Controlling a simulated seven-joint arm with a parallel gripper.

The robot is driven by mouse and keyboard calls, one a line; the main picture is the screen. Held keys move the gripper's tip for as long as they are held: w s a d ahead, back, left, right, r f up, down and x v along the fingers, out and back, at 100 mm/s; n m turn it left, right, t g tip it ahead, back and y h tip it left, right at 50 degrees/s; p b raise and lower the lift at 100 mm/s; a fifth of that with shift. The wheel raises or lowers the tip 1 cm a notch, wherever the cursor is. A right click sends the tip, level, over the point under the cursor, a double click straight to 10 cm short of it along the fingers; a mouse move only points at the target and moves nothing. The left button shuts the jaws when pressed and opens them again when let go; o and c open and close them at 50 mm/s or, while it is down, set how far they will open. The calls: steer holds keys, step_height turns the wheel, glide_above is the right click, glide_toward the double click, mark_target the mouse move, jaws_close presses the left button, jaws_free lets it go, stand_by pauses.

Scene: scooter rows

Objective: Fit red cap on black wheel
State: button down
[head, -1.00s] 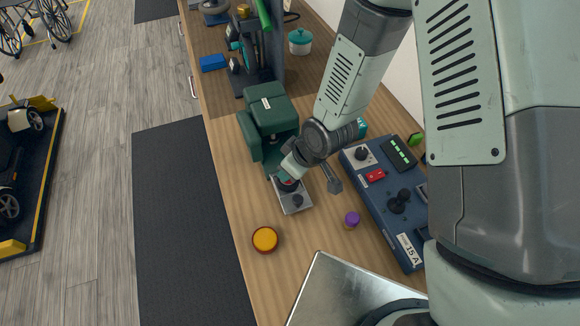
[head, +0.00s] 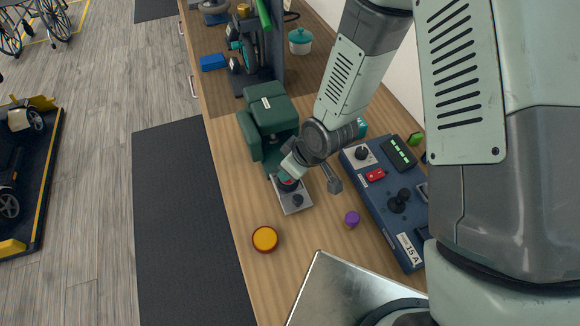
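My gripper (head: 287,181) points down over a small grey metal plate (head: 296,207) in front of the green seat. A small red piece (head: 288,184), likely the red cap, shows at the gripper's tip, mostly hidden by it. A dark round part, possibly the black wheel, shows just under the red piece at the plate's far end. I cannot tell whether the red piece touches it or whether the fingers are closed on it. A small black knob (head: 298,200) stands at the near end of the plate.
A blue control box (head: 386,205) with a joystick lies to the right. A purple-topped piece (head: 352,219) and an orange-yellow round dish (head: 265,239) stand nearer. The wooden bench between them is clear.

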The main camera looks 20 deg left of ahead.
steer(key=shift+f, duration=0.2)
steer(key=shift+c, duration=1.9)
jaws_free()
steer(key=shift+r, duration=0.1)
steer(key=shift+r, duration=2.95)
